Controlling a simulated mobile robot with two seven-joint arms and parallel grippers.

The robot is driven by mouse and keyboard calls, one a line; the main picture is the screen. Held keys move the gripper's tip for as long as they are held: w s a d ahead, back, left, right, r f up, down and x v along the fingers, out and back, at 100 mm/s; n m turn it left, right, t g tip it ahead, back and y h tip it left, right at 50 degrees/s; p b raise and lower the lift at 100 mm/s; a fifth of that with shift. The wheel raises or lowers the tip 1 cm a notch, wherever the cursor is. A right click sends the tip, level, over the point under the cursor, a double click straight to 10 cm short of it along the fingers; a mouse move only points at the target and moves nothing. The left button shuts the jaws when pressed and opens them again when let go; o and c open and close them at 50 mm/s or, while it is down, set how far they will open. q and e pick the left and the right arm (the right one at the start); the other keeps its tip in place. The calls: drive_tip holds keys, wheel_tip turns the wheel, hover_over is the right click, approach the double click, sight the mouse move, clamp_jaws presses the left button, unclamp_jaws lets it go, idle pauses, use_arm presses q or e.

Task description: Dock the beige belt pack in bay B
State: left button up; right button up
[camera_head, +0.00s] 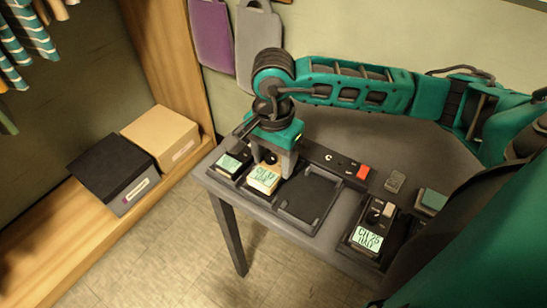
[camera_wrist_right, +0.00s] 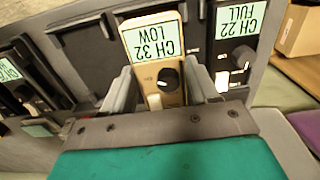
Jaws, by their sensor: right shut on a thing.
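The beige belt pack (camera_head: 263,179) is in or just over the middle bay of the dock on the table; I cannot tell whether it is fully seated. In the right wrist view the beige belt pack (camera_wrist_right: 152,42) has a label reading "CH 32 LOW" and a dark knob. My right gripper (camera_head: 272,163) is upright over it, its fingers (camera_wrist_right: 160,92) shut on both sides of it. A black pack (camera_head: 231,164) labelled "CH 22 FULL" in the wrist view sits in the bay on the left. The bay on the right (camera_head: 308,197), near the letter C, is empty. My left gripper is not in view.
Another black pack (camera_head: 367,237) stands in a separate holder at the table's right. A black box (camera_head: 113,180) and a tan box (camera_head: 160,136) sit on a wooden shelf at left, apart from the table.

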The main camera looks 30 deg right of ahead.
use_arm(q)
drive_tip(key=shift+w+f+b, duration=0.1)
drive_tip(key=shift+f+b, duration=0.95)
drive_tip(key=shift+b, duration=0.1)
use_arm(e)
drive_tip(key=shift+f, duration=1.1)
drive_tip(key=o, duration=1.2)
drive_tip(key=shift+o, duration=0.2)
wheel_tip(320, 180, up, 2)
drive_tip(key=shift+w, duration=0.1)
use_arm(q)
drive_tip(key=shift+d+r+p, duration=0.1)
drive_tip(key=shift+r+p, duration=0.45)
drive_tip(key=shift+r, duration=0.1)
use_arm(e)
wheel_tip(320, 180, up, 11)
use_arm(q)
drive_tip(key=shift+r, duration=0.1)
use_arm(e)
drive_tip(key=shift+s+a+f, duration=0.1)
drive_tip(key=shift+s, duration=0.1)
